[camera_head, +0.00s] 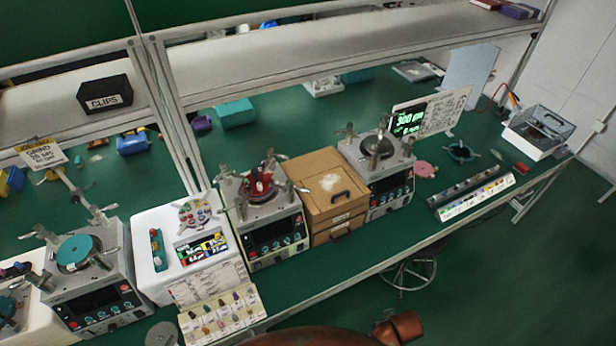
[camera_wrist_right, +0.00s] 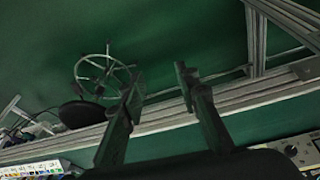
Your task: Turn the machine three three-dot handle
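Several lapping machines stand in a row on the green bench in the head view. One at left has a teal disc (camera_head: 76,252), one in the middle carries a red part (camera_head: 262,188), and one at right (camera_head: 385,180) has a lit display above it reading 300 rpm. Dot marks on handles and machine numbers are too small to read, so I cannot tell which is machine three. My right gripper (camera_wrist_right: 158,86) shows in the right wrist view with its fingers apart and nothing between them. My left gripper is in neither view.
A wooden drawer box (camera_head: 325,195) stands between the middle and right machines. A white unit (camera_head: 185,245) and a card stand (camera_head: 215,305) are left of the middle machine. A stool (camera_head: 408,272) stands by the bench front; its ring (camera_wrist_right: 105,75) shows beyond my right gripper.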

